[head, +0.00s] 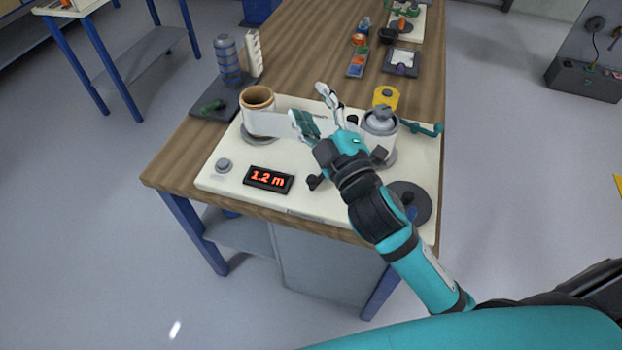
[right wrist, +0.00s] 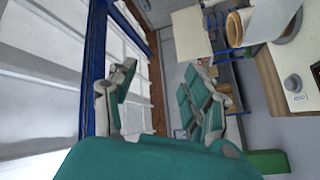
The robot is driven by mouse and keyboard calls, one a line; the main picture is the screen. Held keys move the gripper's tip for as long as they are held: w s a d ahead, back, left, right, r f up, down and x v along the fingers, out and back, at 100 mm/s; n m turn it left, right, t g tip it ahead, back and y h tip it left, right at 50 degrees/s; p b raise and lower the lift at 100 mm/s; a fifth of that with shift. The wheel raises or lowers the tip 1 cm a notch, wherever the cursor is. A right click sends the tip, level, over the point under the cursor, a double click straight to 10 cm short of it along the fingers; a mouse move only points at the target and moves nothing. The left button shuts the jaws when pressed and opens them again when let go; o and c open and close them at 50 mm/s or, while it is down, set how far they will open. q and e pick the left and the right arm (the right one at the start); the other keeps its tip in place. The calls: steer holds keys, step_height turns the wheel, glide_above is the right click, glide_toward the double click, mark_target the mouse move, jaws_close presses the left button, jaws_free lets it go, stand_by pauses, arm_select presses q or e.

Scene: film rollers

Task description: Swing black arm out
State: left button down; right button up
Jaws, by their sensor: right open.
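The film machine's cream base plate (head: 225,180) lies at the near end of the wooden table. A brown-cored roll (head: 257,98) stands at its left, and a pale film strip (head: 265,124) runs right from it. A grey-topped white roll (head: 380,128) stands at the right. My right gripper (head: 315,108) is open and empty above the plate, between the rolls. Its fingers (right wrist: 162,100) are spread in the right wrist view. A small black part (head: 316,182) shows beside my wrist; I cannot tell whether it belongs to the black arm. My left gripper is not in view.
A red display (head: 268,179) reads 1.2 m, beside a grey button (head: 223,165). A yellow roll (head: 386,97) and a teal lever (head: 425,128) are at the back right. A black disc (head: 408,203) is at the front right. A blue ribbed cylinder (head: 228,60) stands behind left.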

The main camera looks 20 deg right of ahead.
steer(key=s+a+r+n+y, duration=0.2)
steer(key=a+r+n+y, duration=0.7)
steer(key=r+n+y, duration=0.3)
steer(key=s+a+r+n+g+y, duration=0.1)
steer(key=s+a+n+g+y, duration=0.6)
steer(key=n+g, duration=0.8)
steer(key=n+g+h, duration=0.2)
steer(key=n+h, duration=1.7)
steer(key=h, duration=0.2)
glide_toward(312, 178)
steer(key=p+x, duration=0.3)
steer(key=x, duration=0.8)
steer(key=shift+f, duration=0.1)
